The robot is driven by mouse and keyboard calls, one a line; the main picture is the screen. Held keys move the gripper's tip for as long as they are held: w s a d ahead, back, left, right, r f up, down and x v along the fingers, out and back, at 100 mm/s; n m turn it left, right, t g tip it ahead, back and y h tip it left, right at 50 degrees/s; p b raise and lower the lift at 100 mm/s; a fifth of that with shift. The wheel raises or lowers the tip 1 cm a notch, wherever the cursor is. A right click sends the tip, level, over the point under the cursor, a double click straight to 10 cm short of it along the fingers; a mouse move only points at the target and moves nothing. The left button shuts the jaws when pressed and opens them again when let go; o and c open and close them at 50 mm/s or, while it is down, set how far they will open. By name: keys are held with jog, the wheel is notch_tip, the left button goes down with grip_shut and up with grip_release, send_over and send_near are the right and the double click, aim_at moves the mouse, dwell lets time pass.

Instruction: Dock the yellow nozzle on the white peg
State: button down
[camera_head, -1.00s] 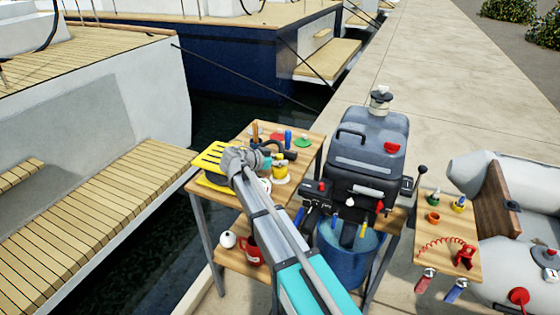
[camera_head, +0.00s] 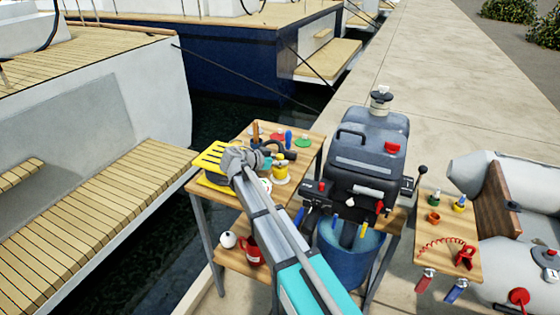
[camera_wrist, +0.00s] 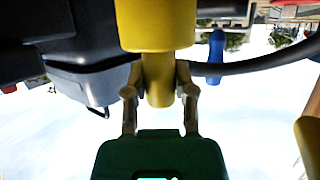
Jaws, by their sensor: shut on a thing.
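In the wrist view, the yellow nozzle (camera_wrist: 156,26) has a wide part at the top and a narrower stem below. My gripper (camera_wrist: 160,85) is shut on the stem, with one finger on each side. In the head view, my gripper (camera_head: 266,160) is over the left wooden table, close beside a yellow piece with a dark top (camera_head: 280,160). A white round base (camera_head: 281,179) shows under that piece. I cannot make out the white peg clearly, nor tell whether the nozzle touches it.
A yellow slatted rack (camera_head: 211,160) is left of my wrist. A dark outboard engine (camera_head: 368,150) stands right, above a blue bucket (camera_head: 350,250). A blue handle (camera_head: 288,138) and a green disc (camera_head: 303,141) are behind my gripper. A red mug (camera_head: 252,250) is on the lower shelf.

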jog(key=shift+f+b, duration=0.6)
dwell(0.5)
jog(key=c, duration=0.7)
grip_release()
jog(key=shift+s+r, duration=0.1)
jog(key=shift+p+v, duration=1.1)
jog(key=shift+v, duration=1.65)
jog(key=p+v, duration=0.2)
jog(key=v, duration=0.3)
jog(key=shift+a+r, duration=0.1)
jog(key=shift+a, duration=0.1)
